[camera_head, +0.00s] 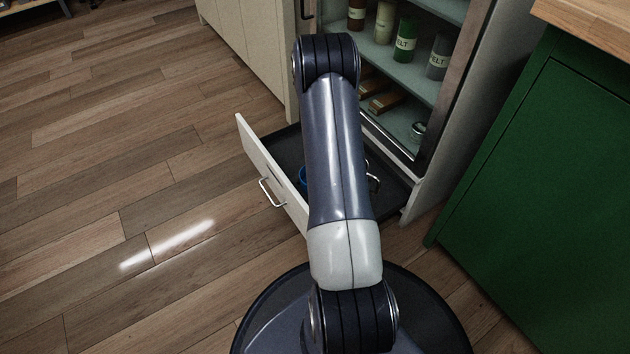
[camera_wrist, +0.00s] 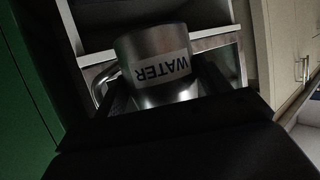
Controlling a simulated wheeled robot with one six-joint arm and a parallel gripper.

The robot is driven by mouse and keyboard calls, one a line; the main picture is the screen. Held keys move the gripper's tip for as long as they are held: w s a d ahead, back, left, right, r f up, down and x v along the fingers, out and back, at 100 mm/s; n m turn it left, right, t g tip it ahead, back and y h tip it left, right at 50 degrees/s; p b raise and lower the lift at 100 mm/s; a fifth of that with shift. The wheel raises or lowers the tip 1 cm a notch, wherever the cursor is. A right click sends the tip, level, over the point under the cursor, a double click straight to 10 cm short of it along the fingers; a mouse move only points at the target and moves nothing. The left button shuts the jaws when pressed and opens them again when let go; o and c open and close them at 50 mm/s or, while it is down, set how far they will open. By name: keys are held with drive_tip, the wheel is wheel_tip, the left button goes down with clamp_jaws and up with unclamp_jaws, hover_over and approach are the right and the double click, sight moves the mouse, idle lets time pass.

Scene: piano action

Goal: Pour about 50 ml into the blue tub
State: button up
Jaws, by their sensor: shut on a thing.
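A metal can labelled WATER (camera_wrist: 158,70) is in the wrist view, with its label upside down in the picture. My gripper (camera_wrist: 165,92) is shut on it, with the dark fingers at its two sides. The blue tub (camera_head: 303,177) shows only as a sliver in the open drawer (camera_head: 285,143), left of my arm in the head view. My arm hides most of the tub, and in that view my gripper and the can's body. I cannot see the can's contents or tell how its mouth lies over the tub.
A green cabinet (camera_head: 550,190) is close on the right. The drawer's pale front (camera_head: 262,160) sticks out. Wooden floor (camera_head: 120,170) is clear on the left.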

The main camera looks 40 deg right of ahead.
drive_tip(key=shift+s+d+f+b, duration=0.2)
drive_tip(key=shift+s+f+b, duration=0.05)
drive_tip(key=shift+f, duration=0.2)
drive_tip(key=shift+s+d+f+b, duration=0.15)
drive_tip(key=shift+s+f+b, duration=0.1)
drive_tip(key=shift+f, duration=0.2)
drive_tip(key=shift+w+a+r+g, duration=0.1)
drive_tip(key=shift+w+r+g, duration=0.05)
drive_tip(key=shift+g, duration=0.25)
